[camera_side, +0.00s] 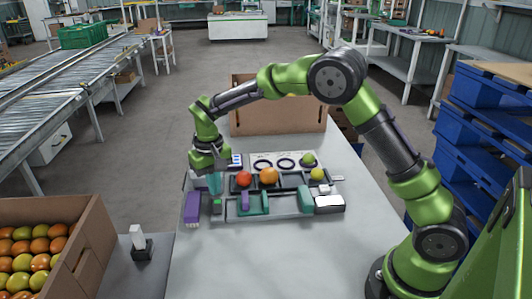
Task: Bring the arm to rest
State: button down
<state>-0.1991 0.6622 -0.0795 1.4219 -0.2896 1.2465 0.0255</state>
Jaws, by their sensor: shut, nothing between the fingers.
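My green and dark grey arm (340,78) reaches from the lower right, bends high over the table and comes down at the left. My gripper (213,172) points down above the left end of a dark tray (290,206). Its fingers look shut and hold nothing that I can see. The fingertips are small in this view and lie close to a teal item (214,184); I cannot tell whether they touch. The tray holds a red tomato (244,179), an orange tomato (268,175) and a yellow-green tomato (317,174).
A white board with dark rings (273,161) and a green tomato (308,159) lies behind the tray. A purple block (192,208) stands at its left. A cardboard box (278,108) stands at the back. A tomato crate (95,235) is at lower left. The front tabletop is clear.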

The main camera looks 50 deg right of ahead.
jog(key=shift+r, duration=0.55)
jog(key=shift+s+f, duration=0.5)
jog(key=shift+s, duration=0.3)
jog(key=s+d+r+t, duration=0.1)
jog(key=s+r+t, duration=0.1)
jog(key=s+r, duration=0.3)
jog(key=s+d+r+t+y, duration=0.1)
jog(key=s+r, duration=0.4)
jog(key=s, duration=0.6)
jog(key=s+d+r+m+t+y, duration=0.1)
jog(key=s+r+t, duration=0.3)
jog(key=s, duration=0.4)
jog(key=shift+d+r, duration=0.45)
jog(key=shift+r, duration=0.4)
